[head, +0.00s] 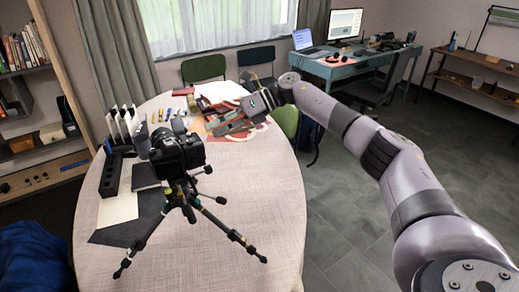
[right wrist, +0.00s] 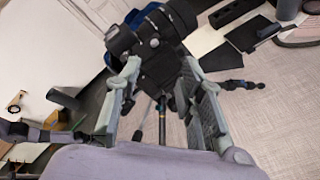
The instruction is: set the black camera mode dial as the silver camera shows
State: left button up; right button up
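The black camera (head: 178,152) stands on a tripod (head: 186,203) on the table's near left half. My right gripper (head: 222,127) reaches in from the right and is apart from it in the head view. In the right wrist view, the black camera (right wrist: 150,45) shows beyond and between the spread fingers of my right gripper (right wrist: 162,70), which is open with nothing held. The mode dial is too small to tell apart. I cannot make out the silver camera in either view. My left gripper is not in view.
The pale round table (head: 250,225) is clear at the front and right. Books and papers (head: 220,93) lie at the back. A black slotted holder (head: 111,175), a white sheet (head: 118,208) and dark mats lie left of the tripod. Tripod legs spread low. Chairs stand behind.

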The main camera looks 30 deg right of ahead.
jog(key=w+d+f+m+t+h, duration=0.1)
jog(key=d+f+m+t+h, duration=0.2)
jog(key=d+f+m+t, duration=0.3)
jog(key=d+f+m, duration=0.5)
jog(key=d+f, duration=0.2)
jog(key=shift+t, duration=0.3)
jog(key=shift+w, duration=0.1)
